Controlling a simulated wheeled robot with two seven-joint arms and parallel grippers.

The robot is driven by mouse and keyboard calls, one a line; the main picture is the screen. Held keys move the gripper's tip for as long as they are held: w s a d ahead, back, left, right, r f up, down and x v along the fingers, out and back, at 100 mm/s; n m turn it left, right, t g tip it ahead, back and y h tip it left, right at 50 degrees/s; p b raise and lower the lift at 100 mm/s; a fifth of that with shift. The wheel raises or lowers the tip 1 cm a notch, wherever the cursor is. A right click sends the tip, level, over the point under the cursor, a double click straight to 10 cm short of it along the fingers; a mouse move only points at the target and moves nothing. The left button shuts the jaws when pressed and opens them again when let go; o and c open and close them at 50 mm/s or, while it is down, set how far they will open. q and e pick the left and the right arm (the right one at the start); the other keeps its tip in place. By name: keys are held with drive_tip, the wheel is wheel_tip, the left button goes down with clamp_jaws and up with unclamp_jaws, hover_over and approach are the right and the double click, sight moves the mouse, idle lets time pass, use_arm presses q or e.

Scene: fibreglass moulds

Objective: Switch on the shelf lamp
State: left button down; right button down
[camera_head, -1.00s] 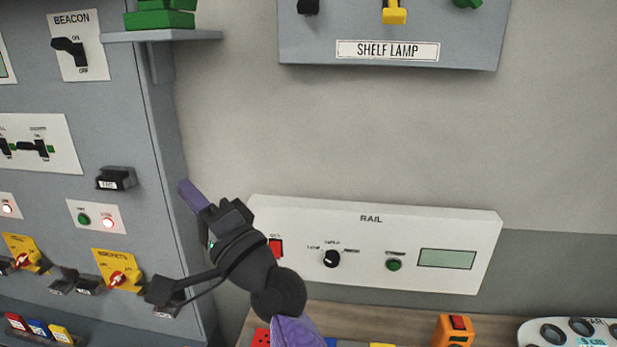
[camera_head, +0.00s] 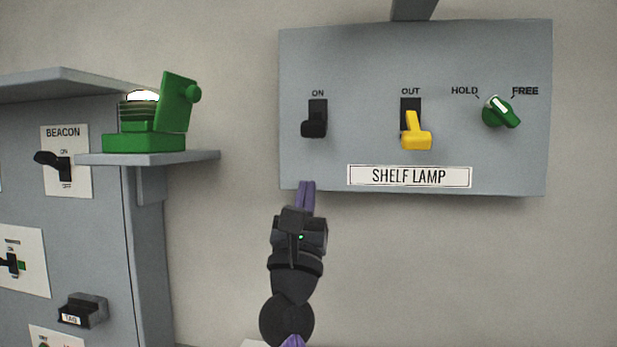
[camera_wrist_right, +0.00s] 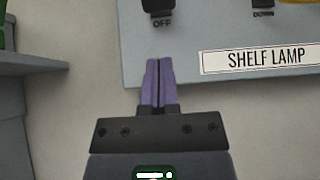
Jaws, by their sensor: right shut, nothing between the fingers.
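The grey shelf lamp panel (camera_head: 350,80) is on the wall, with a white SHELF LAMP label (camera_head: 409,176). At its left is a black lever switch (camera_head: 314,120) marked ON above, its lever pointing down. In the right wrist view the black switch (camera_wrist_right: 158,8) shows OFF below it. In the middle is a yellow lever (camera_head: 415,132) marked OUT above, also down. At right is a green knob (camera_head: 500,112) between HOLD and FREE, its white mark toward upper left. My right gripper (camera_head: 307,184) is shut and empty, fingers up, at the panel's lower left edge, below the black switch. My left gripper is out of view.
A grey cabinet (camera_head: 90,230) stands at left with a BEACON switch (camera_head: 58,163). Its small side shelf (camera_head: 185,158) carries a green hinged object (camera_head: 145,142). The wall between the shelf and the panel is bare.

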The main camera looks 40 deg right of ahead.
sight(312, 153)
drive_tip(key=p+x, duration=0.1)
drive_tip(key=x, duration=0.7)
drive_tip(key=shift+s+a+p, duration=0.1)
drive_tip(key=shift+p, duration=0.3)
